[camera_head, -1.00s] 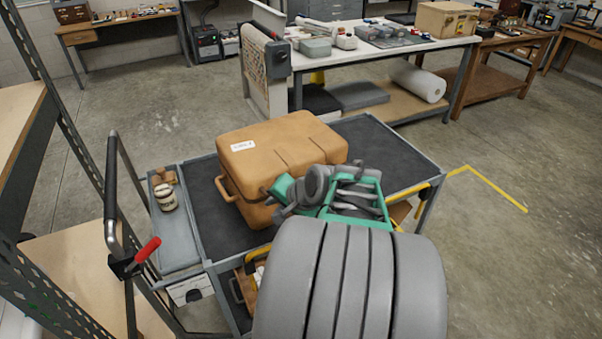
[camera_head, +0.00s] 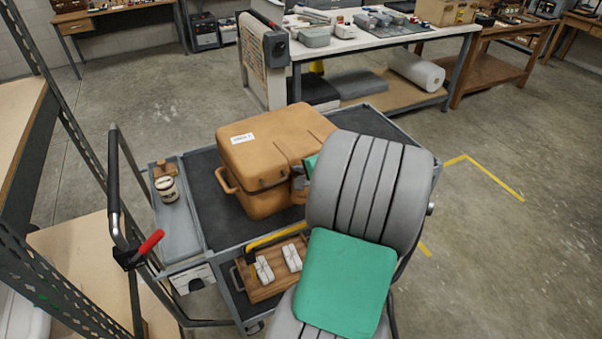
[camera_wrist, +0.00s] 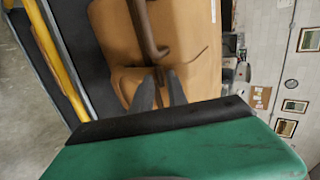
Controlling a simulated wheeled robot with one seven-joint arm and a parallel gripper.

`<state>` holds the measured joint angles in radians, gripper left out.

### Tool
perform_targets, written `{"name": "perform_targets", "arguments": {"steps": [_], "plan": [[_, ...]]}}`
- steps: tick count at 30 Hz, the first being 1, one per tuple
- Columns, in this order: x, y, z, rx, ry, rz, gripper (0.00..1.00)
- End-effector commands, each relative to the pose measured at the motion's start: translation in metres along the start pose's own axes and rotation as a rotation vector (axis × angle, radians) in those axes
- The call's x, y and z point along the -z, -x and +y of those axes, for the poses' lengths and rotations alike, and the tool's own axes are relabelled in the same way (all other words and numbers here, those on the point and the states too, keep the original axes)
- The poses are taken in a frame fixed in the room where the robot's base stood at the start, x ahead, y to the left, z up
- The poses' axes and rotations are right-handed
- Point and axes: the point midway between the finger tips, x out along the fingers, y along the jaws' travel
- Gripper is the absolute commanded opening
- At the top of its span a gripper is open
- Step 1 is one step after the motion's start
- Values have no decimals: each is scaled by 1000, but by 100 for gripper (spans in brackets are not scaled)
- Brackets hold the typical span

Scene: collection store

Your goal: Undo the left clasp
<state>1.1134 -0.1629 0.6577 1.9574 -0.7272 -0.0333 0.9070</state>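A tan hard case (camera_head: 270,150) with a white label lies on the cart; its lid looks shut. A dark bar, which looks like its handle (camera_head: 270,184), runs along its front side and shows large in the wrist view (camera_wrist: 146,28). My gripper (camera_wrist: 160,84) is close to this side, with two dark fingers a little apart, near the bar's end. A small dark piece, perhaps a clasp (camera_wrist: 159,74), shows between the fingertips; I cannot tell whether they touch it. In the head view my arm hides most of the gripper and the case's right front.
The cart's dark top (camera_head: 205,190) has bare room left of the case. A side tray (camera_head: 178,225) holds a jar (camera_head: 168,189). A wooden tray (camera_head: 270,287) with white bundles sits lower in front. A white-topped table (camera_head: 385,42) stands behind.

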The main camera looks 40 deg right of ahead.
Motion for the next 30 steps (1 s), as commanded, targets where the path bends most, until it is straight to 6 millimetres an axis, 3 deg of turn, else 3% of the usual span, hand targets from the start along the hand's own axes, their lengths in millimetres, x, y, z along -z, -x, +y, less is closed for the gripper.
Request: {"name": "perform_targets", "arguments": {"steps": [9, 30], "plan": [[0, 0, 0, -1, 1, 0, 0], [0, 1, 0, -1, 1, 0, 0]]}}
